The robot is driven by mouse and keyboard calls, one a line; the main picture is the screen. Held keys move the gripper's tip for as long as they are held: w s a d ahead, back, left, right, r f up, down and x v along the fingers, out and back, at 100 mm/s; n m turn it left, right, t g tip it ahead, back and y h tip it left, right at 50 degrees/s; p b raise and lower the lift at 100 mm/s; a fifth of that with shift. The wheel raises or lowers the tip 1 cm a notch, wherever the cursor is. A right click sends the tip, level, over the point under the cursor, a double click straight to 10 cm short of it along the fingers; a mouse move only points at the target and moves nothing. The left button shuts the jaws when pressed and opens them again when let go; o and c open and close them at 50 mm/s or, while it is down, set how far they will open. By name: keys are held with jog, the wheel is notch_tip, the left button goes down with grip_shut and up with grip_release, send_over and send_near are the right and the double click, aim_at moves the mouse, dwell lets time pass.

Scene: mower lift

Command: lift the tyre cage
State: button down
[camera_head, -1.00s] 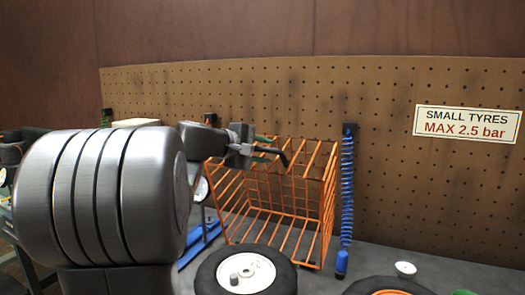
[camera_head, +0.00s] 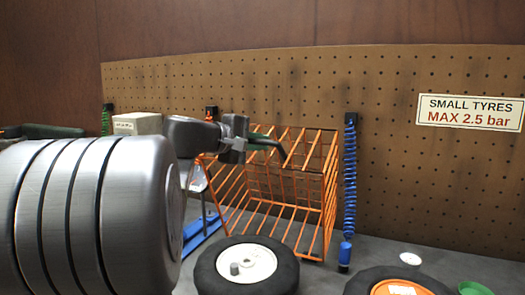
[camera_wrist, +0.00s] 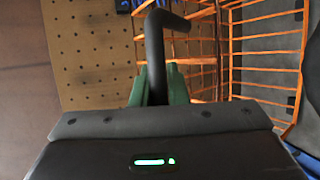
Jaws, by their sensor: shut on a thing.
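The orange wire tyre cage (camera_head: 331,185) stands on the grey bench against the pegboard, behind a tyre. Its bars also show at the right of the wrist view (camera_wrist: 228,52). My gripper (camera_head: 262,142), with green fingers, is over the cage's upper left part. It is shut on a black bent rod (camera_wrist: 154,50), whose end sticks out past the fingertips and bends to the right in the wrist view. The rod (camera_head: 279,148) overlaps the cage's top bars in the head view; I cannot tell whether they touch. The cage's left side is partly hidden by my arm.
A black tyre with a white hub (camera_head: 247,264) lies in front of the cage. Another with an orange hub (camera_head: 398,289) lies at the right. A blue coiled hose (camera_head: 350,180) hangs just right of the cage. A small white cup (camera_head: 410,259) stands on the bench.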

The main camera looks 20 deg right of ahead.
jog(key=s+a+b, duration=0.1)
jog(key=a+f+b, duration=0.1)
jog(key=b, duration=0.1)
jog(key=shift+s+a+h, duration=0.1)
jog(key=shift+s+h, duration=0.2)
jog(key=shift+s, duration=0.1)
jog(key=c, duration=1.4)
grip_release()
jog(key=shift+c, duration=0.2)
jog(key=v, duration=1.4)
jog(key=shift+p, duration=0.3)
jog(key=shift+f, duration=0.1)
